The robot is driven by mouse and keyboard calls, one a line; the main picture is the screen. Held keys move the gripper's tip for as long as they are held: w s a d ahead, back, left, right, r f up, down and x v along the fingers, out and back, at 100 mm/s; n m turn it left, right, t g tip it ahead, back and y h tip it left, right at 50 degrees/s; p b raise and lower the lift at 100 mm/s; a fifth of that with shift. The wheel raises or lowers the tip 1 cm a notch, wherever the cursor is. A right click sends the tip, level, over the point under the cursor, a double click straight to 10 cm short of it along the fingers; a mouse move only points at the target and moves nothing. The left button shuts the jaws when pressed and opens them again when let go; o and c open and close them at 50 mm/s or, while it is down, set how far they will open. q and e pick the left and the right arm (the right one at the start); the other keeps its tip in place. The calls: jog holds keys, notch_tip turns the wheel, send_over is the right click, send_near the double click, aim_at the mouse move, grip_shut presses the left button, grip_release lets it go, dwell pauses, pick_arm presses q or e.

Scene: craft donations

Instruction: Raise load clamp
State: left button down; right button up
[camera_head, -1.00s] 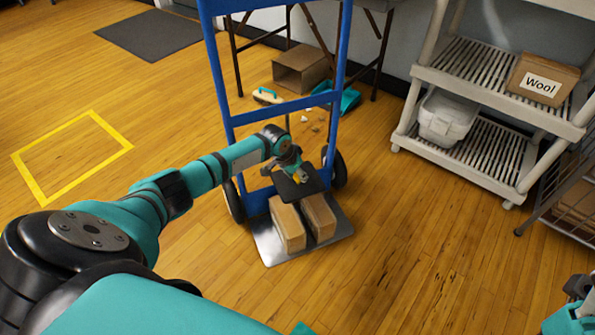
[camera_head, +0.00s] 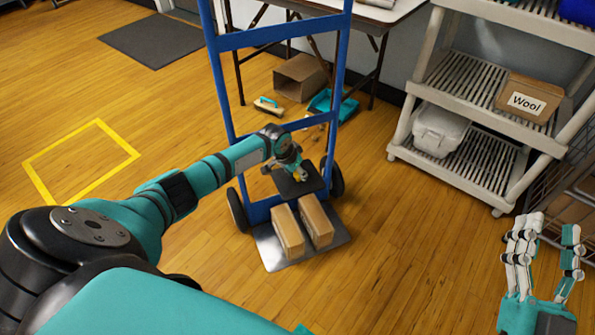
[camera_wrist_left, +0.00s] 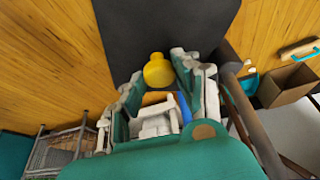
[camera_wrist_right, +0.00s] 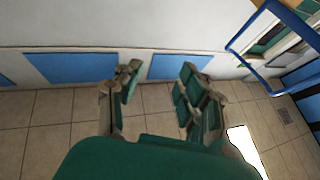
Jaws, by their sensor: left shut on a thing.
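The load clamp is a black plate (camera_head: 291,187) with a yellow knob (camera_head: 301,174), on the blue hand truck (camera_head: 213,70). The plate sits just above and behind two brown boxes (camera_head: 288,232) (camera_head: 315,221) that lie on the truck's metal toe plate (camera_head: 270,253). My left gripper (camera_head: 290,166) is shut on the clamp at its yellow knob. The left wrist view shows the knob (camera_wrist_left: 158,71) between the fingers, with the black plate (camera_wrist_left: 165,25) beyond. My right gripper (camera_head: 542,240) is open and empty at the lower right, away from the truck.
A pale shelf unit (camera_head: 445,165) holds a box labelled Wool (camera_head: 530,100) and a white bin (camera_head: 438,130). Behind the truck are a table (camera_head: 375,14), an open carton (camera_head: 300,75), a brush (camera_head: 268,105) and a teal dustpan (camera_head: 335,103). Yellow tape (camera_head: 125,140) marks clear floor at left.

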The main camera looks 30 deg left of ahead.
pick_arm(q)
notch_tip(320, 180, up, 2)
jog(key=shift+r+p, duration=0.1)
jog(key=shift+p, duration=0.75)
jog(key=shift+w, duration=0.1)
pick_arm(e)
notch_tip(320, 180, down, 10)
jog(key=w+g+h, duration=0.1)
jog(key=g+h, duration=0.1)
jog(key=g, duration=0.4)
jog(key=shift+w+d+r, duration=0.2)
jog(key=shift+w+d, duration=0.15)
jog(key=shift+d, duration=0.1)
pick_arm(q)
jog(key=c, duration=1)
grip_release()
jog(key=shift+r, duration=0.15)
jog(key=shift+o, duration=0.2)
pick_arm(e)
jog(key=shift+s+r, duration=0.1)
pick_arm(q)
jog(key=v, duration=1.1)
jog(key=shift+s+r, duration=0.3)
jog(key=shift+r, duration=0.05)
